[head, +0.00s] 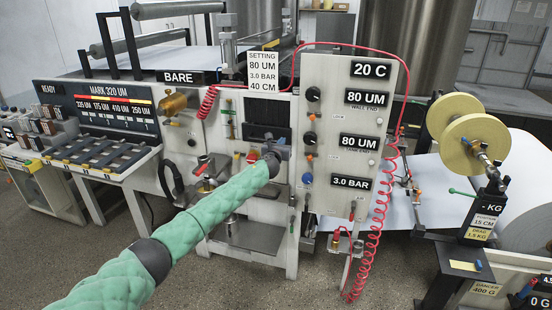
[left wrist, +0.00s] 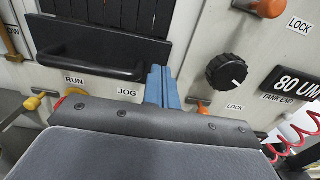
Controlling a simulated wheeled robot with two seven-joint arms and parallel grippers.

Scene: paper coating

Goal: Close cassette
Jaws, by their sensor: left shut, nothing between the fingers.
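A dark ribbed panel, which looks like the cassette (head: 268,112), sits in the white front of the coating machine, below the small setting sign. In the left wrist view this cassette (left wrist: 110,12) has a black bar handle (left wrist: 90,62) across its front. My left gripper (head: 281,149) is at the machine front, just below the panel in the head view. In the left wrist view its blue fingers (left wrist: 160,85) are together and empty, just right of the handle's right end. I cannot tell whether they touch the panel. My right gripper is out of view.
A black knob (left wrist: 226,71) and an orange lock lever (left wrist: 268,8) are to the right. A red coiled hose (head: 378,235) hangs beside the control panel (head: 338,190). Open grey floor lies in front.

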